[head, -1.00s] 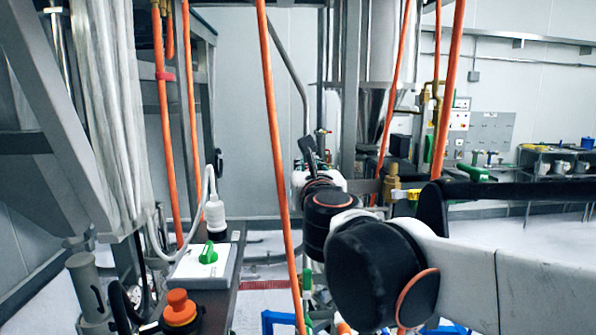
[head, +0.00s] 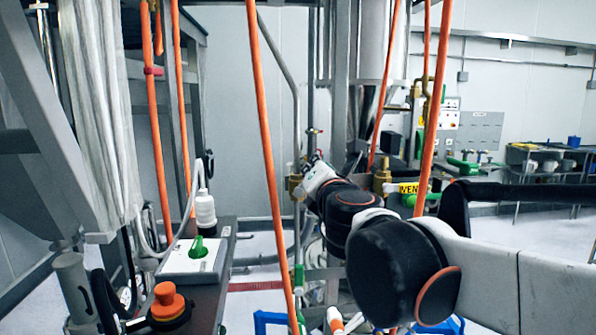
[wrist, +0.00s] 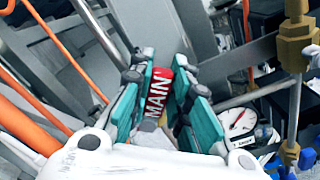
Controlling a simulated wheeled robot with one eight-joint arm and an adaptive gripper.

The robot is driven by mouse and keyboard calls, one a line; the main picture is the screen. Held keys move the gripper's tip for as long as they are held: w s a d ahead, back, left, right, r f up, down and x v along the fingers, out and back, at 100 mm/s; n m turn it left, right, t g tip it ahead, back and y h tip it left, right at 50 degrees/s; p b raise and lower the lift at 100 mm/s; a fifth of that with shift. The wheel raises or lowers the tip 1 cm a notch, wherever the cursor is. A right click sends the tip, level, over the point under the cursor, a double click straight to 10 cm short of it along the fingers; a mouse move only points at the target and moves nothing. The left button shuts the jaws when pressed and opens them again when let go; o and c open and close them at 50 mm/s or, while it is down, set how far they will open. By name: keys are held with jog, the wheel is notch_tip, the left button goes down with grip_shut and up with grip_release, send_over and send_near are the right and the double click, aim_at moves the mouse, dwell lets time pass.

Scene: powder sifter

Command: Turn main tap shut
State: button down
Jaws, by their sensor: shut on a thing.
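The main tap shows in the wrist view as a red handle (wrist: 158,92) with white "MAIN" lettering. My gripper (wrist: 162,97) has its two teal-padded fingers on either side of the handle and is shut on it. The handle's lower end is hidden behind my white gripper body. In the head view, the end of my arm, with my gripper (head: 312,166), reaches in beside a brass fitting (head: 295,187) on a vertical pipe. The fingers and the handle are too small and covered there to make out clearly.
Orange hoses (head: 264,130) hang in front of and around my arm. A control box with a green knob (head: 198,247) and an orange button (head: 168,300) stand at left. A round gauge (wrist: 239,122) and a brass valve (wrist: 293,50) are right of my gripper in the wrist view.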

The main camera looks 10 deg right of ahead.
jog(key=shift+d+f+m+b, duration=0.45)
jog(key=shift+f+m, duration=0.35)
jog(key=shift+m, duration=0.85)
jog(key=shift+d+f+m+b, duration=0.3)
jog(key=shift+f+m+b, duration=0.4)
jog(key=shift+m, duration=0.9)
jog(key=shift+d+f+m+b, duration=0.4)
jog(key=shift+f+m, duration=0.5)
jog(key=shift+m, duration=0.75)
jog(key=shift+f, duration=0.1)
jog(key=c, duration=1.5)
grip_release()
jog(key=shift+s, duration=6)
